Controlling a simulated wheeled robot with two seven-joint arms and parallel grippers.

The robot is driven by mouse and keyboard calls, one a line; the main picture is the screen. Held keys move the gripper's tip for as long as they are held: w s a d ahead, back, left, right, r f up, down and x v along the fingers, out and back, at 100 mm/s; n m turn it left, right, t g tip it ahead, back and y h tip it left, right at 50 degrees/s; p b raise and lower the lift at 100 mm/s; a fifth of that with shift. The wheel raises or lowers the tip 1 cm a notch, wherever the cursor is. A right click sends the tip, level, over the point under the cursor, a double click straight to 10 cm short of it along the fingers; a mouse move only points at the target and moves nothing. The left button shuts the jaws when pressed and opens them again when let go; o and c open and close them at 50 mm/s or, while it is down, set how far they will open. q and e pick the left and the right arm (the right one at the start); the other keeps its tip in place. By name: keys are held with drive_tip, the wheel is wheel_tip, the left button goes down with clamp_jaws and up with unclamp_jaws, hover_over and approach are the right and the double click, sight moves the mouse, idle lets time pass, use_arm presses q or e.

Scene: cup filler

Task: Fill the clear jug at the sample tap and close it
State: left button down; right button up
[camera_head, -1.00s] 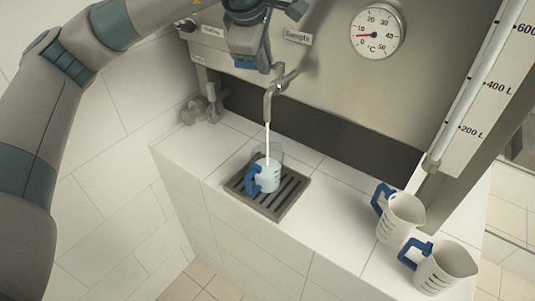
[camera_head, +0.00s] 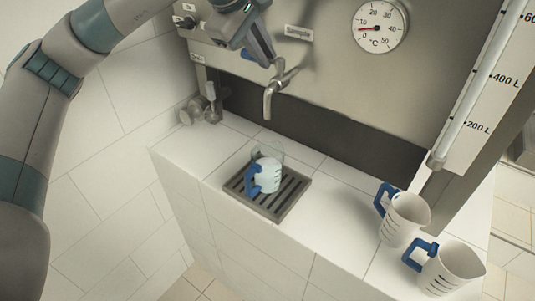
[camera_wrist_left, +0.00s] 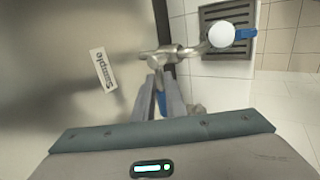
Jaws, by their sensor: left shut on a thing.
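The clear jug (camera_head: 269,177) with a blue handle stands upright on the drain grate under the spout of the sample tap (camera_head: 268,97). Pale liquid shows in its lower part, and its upper wall is clear. No stream falls from the spout. In the left wrist view the jug (camera_wrist_left: 222,34) is seen from above, with pale liquid filling the round opening. My left gripper (camera_head: 263,60) is at the tap, shut on its blue lever (camera_wrist_left: 162,103), which is partly hidden between the fingers. My right gripper is not in view.
The drain grate (camera_head: 286,199) is set in a white tiled counter. Two white jugs (camera_head: 402,219) with blue handles stand at the counter's right end. A dial thermometer (camera_head: 379,27) and a level gauge (camera_head: 470,90) are at the right. Another tap (camera_head: 207,107) is at the left.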

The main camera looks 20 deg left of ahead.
use_arm(q)
drive_tip(key=shift+f, duration=0.1)
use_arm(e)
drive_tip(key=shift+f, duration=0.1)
use_arm(q)
drive_tip(key=shift+m, duration=0.4)
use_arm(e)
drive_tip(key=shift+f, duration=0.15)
use_arm(q)
drive_tip(key=c, duration=1.7)
unclamp_jaws()
drive_tip(key=shift+w, duration=0.15)
drive_tip(key=shift+r, duration=0.2)
